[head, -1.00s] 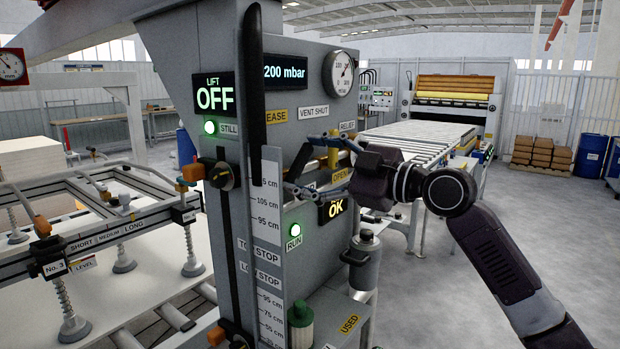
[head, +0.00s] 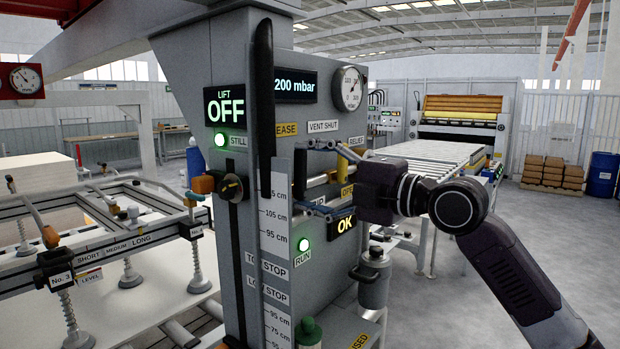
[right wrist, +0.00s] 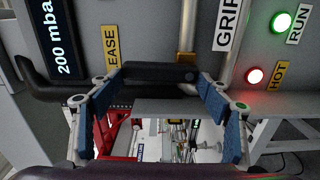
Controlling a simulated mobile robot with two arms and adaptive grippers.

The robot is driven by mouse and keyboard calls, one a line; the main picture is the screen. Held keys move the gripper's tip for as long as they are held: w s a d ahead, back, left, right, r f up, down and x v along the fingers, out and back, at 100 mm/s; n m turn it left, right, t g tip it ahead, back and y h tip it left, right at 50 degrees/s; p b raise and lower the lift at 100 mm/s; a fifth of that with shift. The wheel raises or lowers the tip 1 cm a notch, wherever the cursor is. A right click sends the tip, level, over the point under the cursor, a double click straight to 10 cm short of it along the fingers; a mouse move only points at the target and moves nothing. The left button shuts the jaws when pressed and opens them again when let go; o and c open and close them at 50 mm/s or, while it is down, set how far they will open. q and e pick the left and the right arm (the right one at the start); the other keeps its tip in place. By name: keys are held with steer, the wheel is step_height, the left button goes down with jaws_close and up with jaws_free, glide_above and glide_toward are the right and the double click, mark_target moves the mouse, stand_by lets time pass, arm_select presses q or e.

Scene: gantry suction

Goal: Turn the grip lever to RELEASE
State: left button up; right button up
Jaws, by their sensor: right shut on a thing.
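The grip lever is a dark bar (right wrist: 160,74) lying between my right gripper's fingertips in the right wrist view; in the head view the fingers and column partly hide it. My right gripper (head: 308,176) is shut on it, one finger above and one below in the head view. The gripper also shows in the right wrist view (right wrist: 160,82). A yellow RELEASE label (head: 287,129), partly covered in the head view, sits above the upper finger. It also shows in the right wrist view (right wrist: 111,50). A white GRIP label (right wrist: 228,25) is beside the right finger there. My left gripper is out of view.
A tall black handle (head: 263,90) and a scale strip (head: 275,225) stand close left of the gripper. The display (head: 223,106) reads LIFT OFF. A grey canister (head: 374,277) hangs below. A suction frame (head: 100,247) is at left; open floor lies right.

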steer(key=shift+s+a+n, duration=0.1)
steer(key=shift+n, duration=0.2)
steer(key=o, duration=1.7)
steer(key=v, duration=1.2)
